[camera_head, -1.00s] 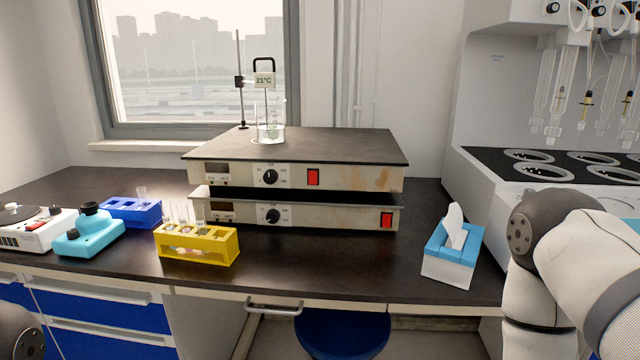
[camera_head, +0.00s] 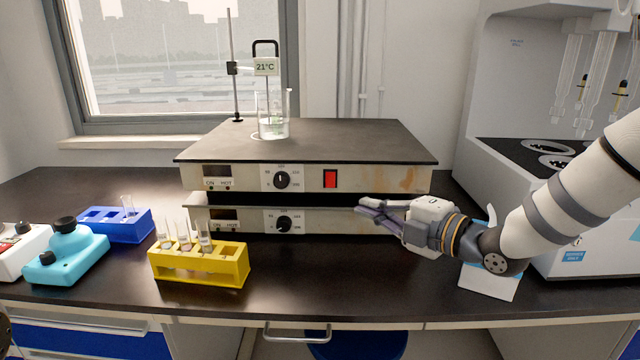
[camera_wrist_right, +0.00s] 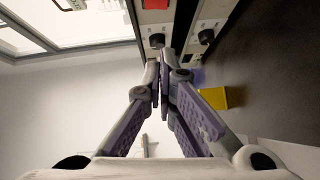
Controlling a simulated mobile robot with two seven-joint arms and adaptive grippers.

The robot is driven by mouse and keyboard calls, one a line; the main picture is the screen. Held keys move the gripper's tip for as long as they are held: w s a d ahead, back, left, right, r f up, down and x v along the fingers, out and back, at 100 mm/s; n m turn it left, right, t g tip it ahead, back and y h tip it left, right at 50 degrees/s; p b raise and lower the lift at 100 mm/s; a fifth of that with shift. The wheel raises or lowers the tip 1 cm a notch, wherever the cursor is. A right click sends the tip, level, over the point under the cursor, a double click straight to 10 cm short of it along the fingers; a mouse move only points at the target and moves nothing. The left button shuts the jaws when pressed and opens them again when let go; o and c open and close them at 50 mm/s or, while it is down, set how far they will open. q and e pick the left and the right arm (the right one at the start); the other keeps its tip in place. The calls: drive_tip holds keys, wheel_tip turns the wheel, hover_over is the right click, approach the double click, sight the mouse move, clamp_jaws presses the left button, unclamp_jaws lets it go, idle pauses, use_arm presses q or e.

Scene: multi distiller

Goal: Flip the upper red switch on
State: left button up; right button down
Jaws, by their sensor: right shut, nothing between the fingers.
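The upper red switch (camera_head: 330,178) is on the front of the upper hot plate (camera_head: 230,178), right of its dial. I cannot tell its position. It also shows at the top edge of the right wrist view (camera_wrist_right: 155,4). My right gripper (camera_head: 362,206) is shut and empty, pointing left in front of the lower hot plate (camera_head: 340,222). Its tips are below and a little right of the upper switch, and appear apart from it. In the right wrist view the fingers (camera_wrist_right: 164,62) meet at the tips. The lower unit's red switch is hidden behind the gripper.
A beaker (camera_head: 272,115) with a 21°C thermometer stands on the upper plate. A yellow tube rack (camera_head: 200,273), a blue rack (camera_head: 100,225) and a turquoise device (camera_head: 66,255) are at left. A tissue box (camera_head: 487,280) is under my right forearm. The front middle counter is clear.

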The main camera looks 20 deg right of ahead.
drive_tip(key=b, duration=0.3)
approach(330, 180)
drive_tip(key=w+a+f, duration=0.2)
drive_tip(key=w+a, duration=0.3)
use_arm(q)
drive_tip(key=shift+g, duration=0.8)
drive_tip(key=s+f, duration=0.3)
drive_tip(key=s, duration=0.1)
drive_tip(key=shift+s+f, duration=0.1)
drive_tip(key=shift+f, duration=0.3)
use_arm(e)
drive_tip(key=shift+s+r, duration=0.1)
drive_tip(key=shift+r, duration=0.3)
